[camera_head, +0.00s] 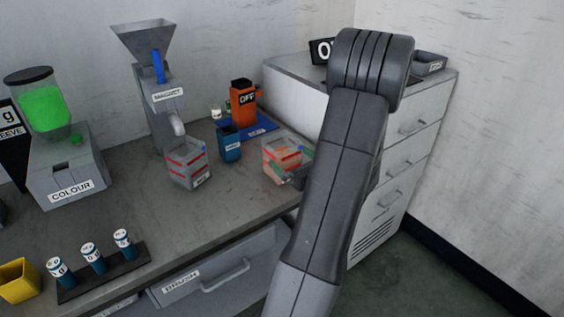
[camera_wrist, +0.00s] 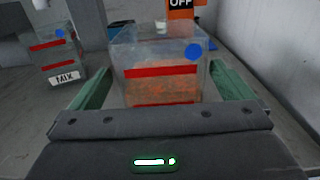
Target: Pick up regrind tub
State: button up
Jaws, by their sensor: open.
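A clear square tub (camera_head: 281,153) with orange material, red bands and a blue dot stands on the bench in front of the orange OFF block. It seems to be the regrind tub, but no name label on it shows. In the wrist view the tub (camera_wrist: 160,72) is upright and centred ahead of my gripper (camera_wrist: 160,90). My gripper is open, with one green finger on each side of the tub. I cannot tell whether either finger touches it. In the head view my arm hides most of my gripper (camera_head: 285,172).
A similar clear tub labelled MIX (camera_wrist: 52,55) stands to the left; it also shows in the head view (camera_head: 187,165). A blue cup (camera_head: 229,143) and an orange OFF block (camera_head: 243,103) stand behind. A drawer cabinet (camera_head: 300,100) is at the right.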

aim_at(274, 142)
jog(key=shift+r+p+x, duration=0.15)
jog(key=shift+p+x, duration=0.05)
jog(key=shift+x, duration=1.15)
jog(key=shift+r+p+x, duration=0.15)
jog(key=shift+p+x, duration=0.05)
jog(key=shift+x, duration=1.15)
jog(key=shift+d, duration=0.1)
jog(key=c, duration=1.1)
jog(key=shift+c, duration=0.2)
jog(key=shift+r, duration=0.15)
